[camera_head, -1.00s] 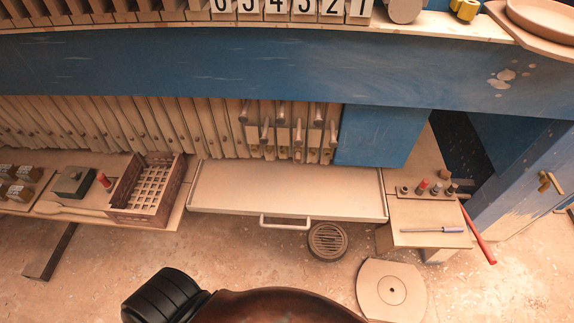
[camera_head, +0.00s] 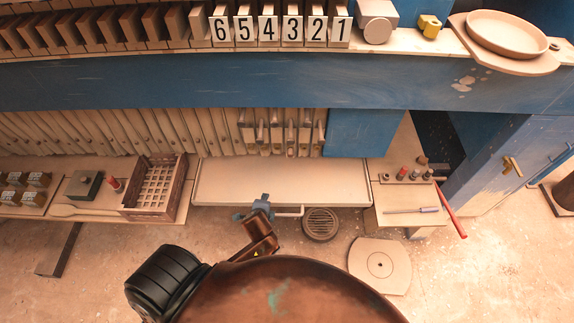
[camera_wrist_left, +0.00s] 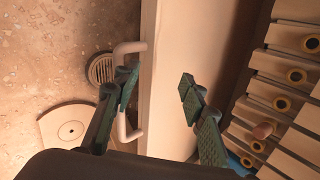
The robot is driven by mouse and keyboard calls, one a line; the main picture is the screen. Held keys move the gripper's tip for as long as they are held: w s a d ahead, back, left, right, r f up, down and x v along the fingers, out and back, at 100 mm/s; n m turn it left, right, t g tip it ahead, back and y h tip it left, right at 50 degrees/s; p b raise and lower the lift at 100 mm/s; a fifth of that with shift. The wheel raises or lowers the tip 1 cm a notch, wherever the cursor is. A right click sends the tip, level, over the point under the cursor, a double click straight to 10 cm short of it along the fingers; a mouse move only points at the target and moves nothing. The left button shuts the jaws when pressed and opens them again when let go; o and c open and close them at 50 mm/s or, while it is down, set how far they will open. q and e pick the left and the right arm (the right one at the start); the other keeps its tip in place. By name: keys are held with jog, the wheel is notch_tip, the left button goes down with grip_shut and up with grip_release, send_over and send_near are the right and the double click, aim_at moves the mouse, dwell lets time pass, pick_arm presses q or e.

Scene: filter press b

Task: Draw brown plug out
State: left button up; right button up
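My left gripper (camera_head: 262,207) is above the front handle of the pale tray (camera_head: 280,182). In the left wrist view my left gripper (camera_wrist_left: 160,85) is open and empty; one finger overlaps the tray's handle (camera_wrist_left: 130,115), and I cannot tell whether they touch. The other finger is over the pale tray surface (camera_wrist_left: 175,40). At the right of that view, a light brown rounded plug (camera_wrist_left: 264,130) protrudes from the row of ringed plate outlets, apart from the fingers. In the head view several pegs (camera_head: 291,138) stick out of the plates; their colours are hard to separate. My right gripper is not in view.
A right-hand shelf (camera_head: 400,215) holds red and dark stoppers and a screwdriver. A brown crate (camera_head: 178,200) stands left of the tray. A blue beam (camera_head: 280,82) spans above the plates. A round drain (camera_head: 321,223) and a pale disc plate (camera_head: 380,264) lie on the floor.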

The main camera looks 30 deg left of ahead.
pick_arm(q)
jog(key=w+r+m+t+y, duration=0.1)
jog(key=w+r+m+t, duration=0.2)
jog(key=w+r+m, duration=0.4)
jog(key=m+t+p, duration=0.1)
jog(key=m+t, duration=0.2)
jog(key=m, duration=0.4)
send_near(290, 155)
jog(key=w, duration=0.1)
jog(key=shift+f+x, duration=0.15)
jog(key=shift+x, duration=1.95)
jog(key=shift+f+x, duration=0.15)
jog(key=shift+x, duration=1.95)
jog(key=shift+s+a, duration=0.1)
jog(key=shift+s, duration=0.1)
jog(key=shift+c, duration=0.6)
grip_shut()
